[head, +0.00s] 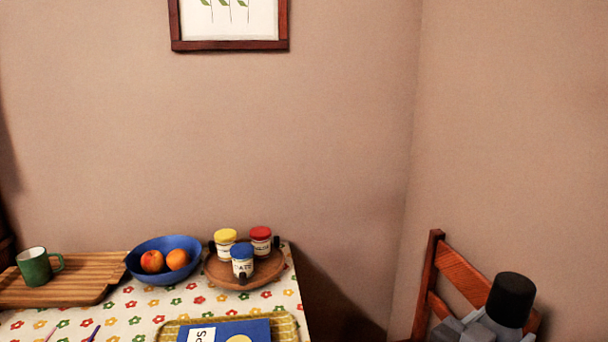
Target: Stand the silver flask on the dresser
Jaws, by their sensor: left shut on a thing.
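The silver flask (498,328) shows at the bottom right of the head view, its black cap (512,297) on top and its lower part cut off by the frame edge. It stands roughly upright, tilted slightly. My left gripper (474,328), in grey, is shut on the flask from its left side. The gripper is partly cut off by the bottom edge. No dresser is in view. My right gripper is not in view.
A wooden chair (463,275) stands behind the flask near the wall corner. At left, a table with a flowered cloth (150,303) holds a cutting board (90,280) with a green mug (35,267), a blue fruit bowl (165,275), a round tray (220,272) with jars, and a yellow tray (290,325).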

